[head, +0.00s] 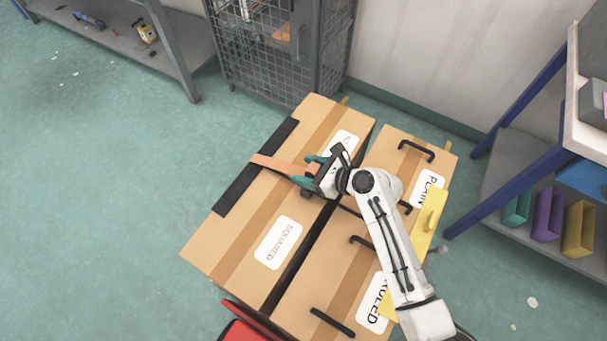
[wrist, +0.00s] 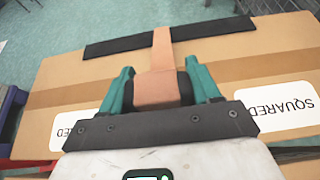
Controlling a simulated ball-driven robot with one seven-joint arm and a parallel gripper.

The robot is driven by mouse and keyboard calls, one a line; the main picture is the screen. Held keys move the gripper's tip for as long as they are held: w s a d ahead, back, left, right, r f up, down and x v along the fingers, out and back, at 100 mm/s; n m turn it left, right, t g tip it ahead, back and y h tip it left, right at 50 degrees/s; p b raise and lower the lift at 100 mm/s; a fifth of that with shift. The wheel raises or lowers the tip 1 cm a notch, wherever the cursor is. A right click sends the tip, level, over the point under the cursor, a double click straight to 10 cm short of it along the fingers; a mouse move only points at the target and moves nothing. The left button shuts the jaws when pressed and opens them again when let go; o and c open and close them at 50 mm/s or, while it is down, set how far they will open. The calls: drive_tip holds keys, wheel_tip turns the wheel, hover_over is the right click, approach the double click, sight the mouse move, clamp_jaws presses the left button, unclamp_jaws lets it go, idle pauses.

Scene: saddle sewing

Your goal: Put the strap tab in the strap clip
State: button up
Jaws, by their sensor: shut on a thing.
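The tan strap (head: 272,162) runs from a black strip (head: 233,195) across the top of the large cardboard box (head: 225,228) toward my gripper (head: 304,171). My gripper has teal fingers and is shut on the strap's end, the tab, near the box's right edge. In the wrist view the broad tan tab (wrist: 156,90) lies between the two fingers of my gripper (wrist: 159,68). A dark piece (wrist: 185,86) shows beside the tab, between the fingers. I cannot tell whether it is the strap clip; my gripper hides much of that spot.
A yellow bracket (head: 430,222) is beside my arm. A wire cage (head: 268,60) stands behind, a blue-legged shelf (head: 520,120) at right.

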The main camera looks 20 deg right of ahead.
drive_tip(key=f+b, duration=0.1)
drive_tip(key=w+f+b, duration=0.1)
drive_tip(key=b, duration=0.1)
drive_tip(key=shift+f, duration=0.35)
drive_tip(key=shift+s+f+b, duration=0.1)
drive_tip(key=shift+f+b, duration=0.65)
drive_tip(key=shift+b, duration=0.5)
drive_tip(key=shift+r, duration=0.15)
drive_tip(key=o, duration=1.1)
drive_tip(key=p+v, duration=0.2)
drive_tip(key=v, duration=1)
drive_tip(key=shift+s+p, duration=0.1)
drive_tip(key=shift+p, duration=0.3)
